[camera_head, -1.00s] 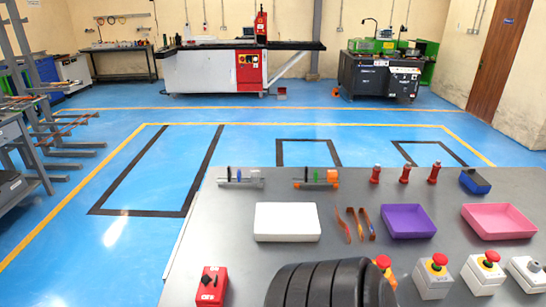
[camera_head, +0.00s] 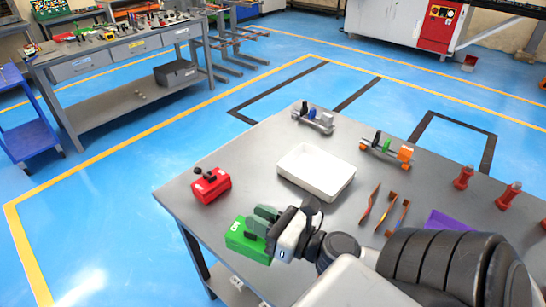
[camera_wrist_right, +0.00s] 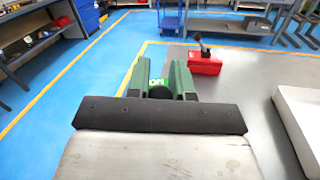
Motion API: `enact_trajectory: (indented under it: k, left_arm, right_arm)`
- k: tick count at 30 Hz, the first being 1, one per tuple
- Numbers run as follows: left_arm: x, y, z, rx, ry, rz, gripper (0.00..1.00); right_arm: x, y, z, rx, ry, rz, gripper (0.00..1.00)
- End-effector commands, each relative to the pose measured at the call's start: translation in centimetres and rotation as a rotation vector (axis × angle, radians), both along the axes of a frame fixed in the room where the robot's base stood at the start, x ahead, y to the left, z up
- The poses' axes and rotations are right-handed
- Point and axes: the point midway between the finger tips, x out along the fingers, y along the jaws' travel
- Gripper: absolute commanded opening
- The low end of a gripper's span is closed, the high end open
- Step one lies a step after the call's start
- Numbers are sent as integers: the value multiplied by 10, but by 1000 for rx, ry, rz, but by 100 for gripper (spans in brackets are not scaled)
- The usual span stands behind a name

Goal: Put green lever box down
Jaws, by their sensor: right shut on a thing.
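The green lever box (camera_head: 245,242) is at the left front edge of the grey table (camera_head: 230,165) in the head view. My right gripper (camera_head: 262,220) is shut on it, with its dark green fingers over the box's top part. I cannot tell whether the box touches the tabletop. In the right wrist view, the fingers (camera_wrist_right: 165,84) hide most of the box, and only a bit of green with white letters (camera_wrist_right: 156,82) shows between them. My left gripper is not in view.
A red lever box (camera_head: 211,186) stands on the table just beyond the green one. A white tray (camera_head: 316,172), copper strips (camera_head: 384,212) and red knobbed pieces (camera_head: 463,177) are further right. Open blue floor lies left of the table edge.

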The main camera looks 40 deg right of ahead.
Motion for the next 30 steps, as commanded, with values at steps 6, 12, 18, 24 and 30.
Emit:
enact_trajectory:
  k: [6,12,18,24,30]
  left_arm:
    - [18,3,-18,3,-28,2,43]
    - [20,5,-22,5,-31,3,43]
    - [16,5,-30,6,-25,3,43]
    - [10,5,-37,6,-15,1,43]
    - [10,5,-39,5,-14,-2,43]
  right_arm:
    - [-12,-12,14,-10,17,210,0]
    - [-14,-14,20,-9,29,291,0]
    - [12,-39,0,-10,28,293,0]
    - [45,-70,-27,-9,28,292,0]
    - [65,-89,-43,-10,28,294,0]
